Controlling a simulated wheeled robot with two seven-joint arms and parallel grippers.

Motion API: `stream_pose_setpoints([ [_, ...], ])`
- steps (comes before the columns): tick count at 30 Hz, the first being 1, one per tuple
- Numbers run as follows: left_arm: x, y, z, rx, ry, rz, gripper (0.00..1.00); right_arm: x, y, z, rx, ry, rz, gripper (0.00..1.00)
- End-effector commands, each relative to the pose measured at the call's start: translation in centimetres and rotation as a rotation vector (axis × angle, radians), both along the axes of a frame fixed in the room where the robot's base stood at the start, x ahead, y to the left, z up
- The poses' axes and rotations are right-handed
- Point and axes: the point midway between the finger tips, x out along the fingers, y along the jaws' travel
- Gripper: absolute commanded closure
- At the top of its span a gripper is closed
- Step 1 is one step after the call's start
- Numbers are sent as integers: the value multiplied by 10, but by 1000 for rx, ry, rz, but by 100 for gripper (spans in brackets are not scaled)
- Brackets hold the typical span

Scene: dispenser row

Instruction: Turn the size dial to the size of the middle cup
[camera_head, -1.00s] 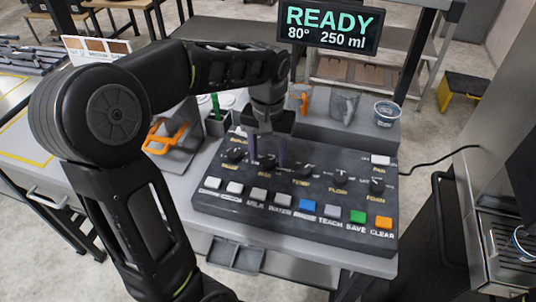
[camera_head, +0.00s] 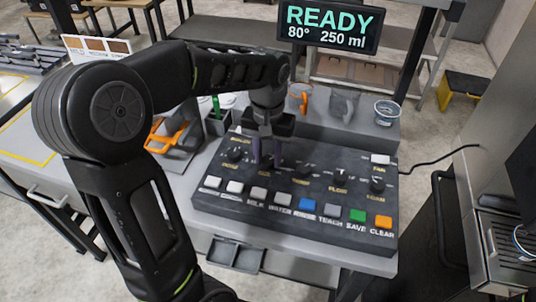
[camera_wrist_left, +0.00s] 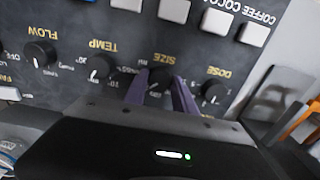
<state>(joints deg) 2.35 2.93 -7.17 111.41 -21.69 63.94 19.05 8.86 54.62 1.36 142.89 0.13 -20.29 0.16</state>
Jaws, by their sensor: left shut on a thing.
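The dark console (camera_head: 318,222) bears a row of black dials. My left gripper (camera_head: 268,163) comes down over the size dial, with its purple fingers one on each side. In the left wrist view the size dial (camera_wrist_left: 159,77) shows between the fingers, beside its upside-down label, and the gripper is shut on it. The fingers partly hide its scale, so its setting cannot be read. My right gripper is not in view.
The display (camera_head: 330,27) reads READY, 80° and 250 ml. The dose dial (camera_wrist_left: 214,92) and temp dial (camera_wrist_left: 101,67) flank the size dial closely. Several buttons, including a green one (camera_head: 357,216), line the console's front. An orange-handled thing (camera_head: 166,135) stands at left.

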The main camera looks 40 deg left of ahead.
Motion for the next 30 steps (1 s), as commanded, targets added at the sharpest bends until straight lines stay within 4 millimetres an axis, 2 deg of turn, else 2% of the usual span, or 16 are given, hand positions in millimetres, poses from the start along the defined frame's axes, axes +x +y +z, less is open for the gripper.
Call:
stream_pose_setpoints([
  [17, 0, 0, 0, 0, -1, 53, 100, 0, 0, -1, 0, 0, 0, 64],
  [30, 1, 0, 0, 0, -2, 347, 100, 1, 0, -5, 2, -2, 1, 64],
])
